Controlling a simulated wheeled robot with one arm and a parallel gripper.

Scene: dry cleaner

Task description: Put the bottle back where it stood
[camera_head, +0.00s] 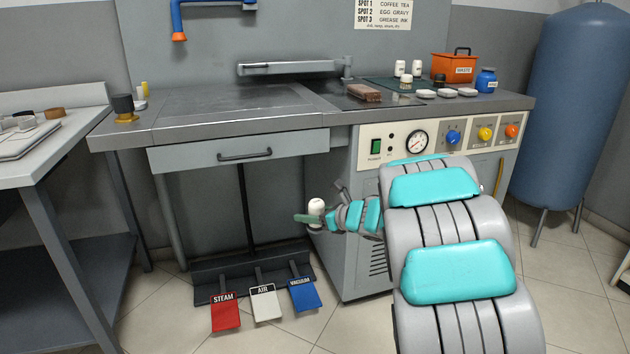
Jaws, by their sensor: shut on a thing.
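A small white bottle (316,206) is held in my gripper (314,219), whose greenish fingers are shut on it. It looks about upright, low in front of the grey machine cabinet and below the worktop (230,125). My arm hides part of the cabinet, and the fingers cover the lower part of the bottle. Two similar white bottles (400,68) (417,69) stand on a dark green mat (380,82) at the back right of the worktop. A small jar (406,82) stands just in front of them.
A brown brush-like block (364,92) lies left of the jar. Several pale dishes (446,93) sit to the right. An orange waste box (453,69) and a blue container (486,80) stand behind them. A metal swing arm (288,67) crosses the back. Pedals (264,303) lie below.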

